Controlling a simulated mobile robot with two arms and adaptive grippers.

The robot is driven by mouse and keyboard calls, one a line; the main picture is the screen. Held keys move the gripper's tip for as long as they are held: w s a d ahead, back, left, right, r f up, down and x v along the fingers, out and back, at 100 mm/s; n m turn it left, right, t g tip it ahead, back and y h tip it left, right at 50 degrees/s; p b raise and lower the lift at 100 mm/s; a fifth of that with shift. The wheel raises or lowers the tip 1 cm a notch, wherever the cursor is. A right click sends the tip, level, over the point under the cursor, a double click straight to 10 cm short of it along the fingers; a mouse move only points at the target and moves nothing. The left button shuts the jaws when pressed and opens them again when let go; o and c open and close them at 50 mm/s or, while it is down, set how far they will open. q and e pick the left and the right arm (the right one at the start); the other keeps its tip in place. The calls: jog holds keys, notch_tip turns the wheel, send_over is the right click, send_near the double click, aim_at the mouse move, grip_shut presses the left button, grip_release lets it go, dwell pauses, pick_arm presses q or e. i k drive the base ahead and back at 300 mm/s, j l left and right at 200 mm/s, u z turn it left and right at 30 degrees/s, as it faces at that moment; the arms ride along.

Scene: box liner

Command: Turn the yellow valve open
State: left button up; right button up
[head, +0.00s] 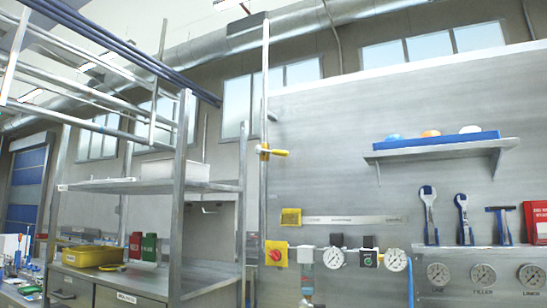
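A yellow valve (276,152) sits on a thin vertical metal pipe (263,205) in front of the grey wall panel. Its handle sticks out to the right, roughly level and across the pipe. Lower down, a yellow box with a red knob (275,255) is fixed at the left end of a row of fittings. Neither of my grippers shows in the head view, so nothing is seen touching the valve.
Pressure gauges (337,258) line the panel's lower part. Wrenches (428,214) hang at the right below a wall shelf (442,149). A steel rack (180,190) stands at the left, with a yellow tray (92,257) on its bench. The panel around the valve is clear.

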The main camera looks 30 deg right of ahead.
aim_at(259, 149)
jog(key=i+l+u, duration=0.1)
jog(key=i+l, duration=0.2)
jog(key=i+l+u, duration=0.1)
jog(key=i+l, duration=0.15)
jog(key=l, duration=0.15)
jog(key=i+l+u, duration=0.1)
jog(key=i+l, duration=0.2)
jog(key=i+l+u, duration=0.1)
jog(key=l, duration=0.45)
jog(key=i, duration=0.15)
